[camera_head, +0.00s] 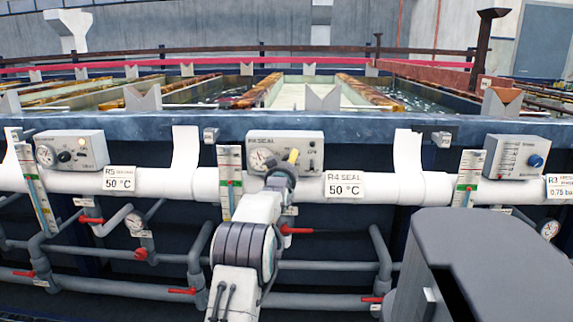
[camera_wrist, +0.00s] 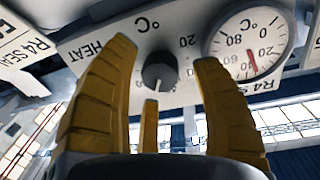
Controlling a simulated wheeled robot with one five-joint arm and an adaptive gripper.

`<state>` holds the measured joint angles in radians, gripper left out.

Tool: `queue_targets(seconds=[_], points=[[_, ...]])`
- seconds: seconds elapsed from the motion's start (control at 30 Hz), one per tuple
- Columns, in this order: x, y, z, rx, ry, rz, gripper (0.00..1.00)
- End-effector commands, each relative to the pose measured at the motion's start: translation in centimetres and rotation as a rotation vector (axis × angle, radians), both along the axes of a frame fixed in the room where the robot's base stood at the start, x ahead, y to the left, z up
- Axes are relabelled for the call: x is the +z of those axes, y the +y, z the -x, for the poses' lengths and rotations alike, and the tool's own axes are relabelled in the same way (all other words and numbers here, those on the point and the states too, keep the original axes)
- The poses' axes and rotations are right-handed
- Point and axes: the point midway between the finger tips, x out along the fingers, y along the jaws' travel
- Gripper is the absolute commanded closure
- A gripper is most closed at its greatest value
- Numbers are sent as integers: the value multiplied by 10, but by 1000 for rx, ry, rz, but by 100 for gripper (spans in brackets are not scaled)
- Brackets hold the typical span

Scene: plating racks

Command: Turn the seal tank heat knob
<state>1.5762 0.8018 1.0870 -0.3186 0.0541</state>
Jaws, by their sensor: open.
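The seal tank heat knob (camera_wrist: 159,72) is a dark round knob with a white mark, on a light panel marked HEAT and °C (camera_wrist: 100,50). The wrist view shows it roughly upside down. My gripper (camera_wrist: 165,52) is open, its yellow fingers spread on either side of the knob, with a shorter finger below it. I cannot tell whether any finger touches the knob. A round temperature gauge (camera_wrist: 248,44) with a red needle sits right of the knob. In the head view, my gripper (camera_head: 291,158) is in front of the R4 seal box (camera_head: 313,138) and hides the knob.
A white pipe (camera_head: 400,185) runs below the boxes, with a label "R4 SEAL 50 °C" (camera_head: 344,185). Other control boxes stand left (camera_head: 88,145) and right (camera_head: 515,155). Red-handled valves (camera_head: 296,230) and grey pipes lie below. The tank rim (camera_head: 390,122) is above.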

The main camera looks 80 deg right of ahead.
Motion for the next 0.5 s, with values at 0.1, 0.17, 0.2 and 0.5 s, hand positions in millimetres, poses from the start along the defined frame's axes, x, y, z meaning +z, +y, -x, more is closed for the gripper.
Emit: queue_targets(seconds=[0.1,0.17,0.2,0.5], points=[[0,-3,0,0,0,-1,41],[-1,-3,0,0,0,-1,41],[-1,-3,0,0,0,-2,41],[-1,-3,0,0,0,-1,41]])
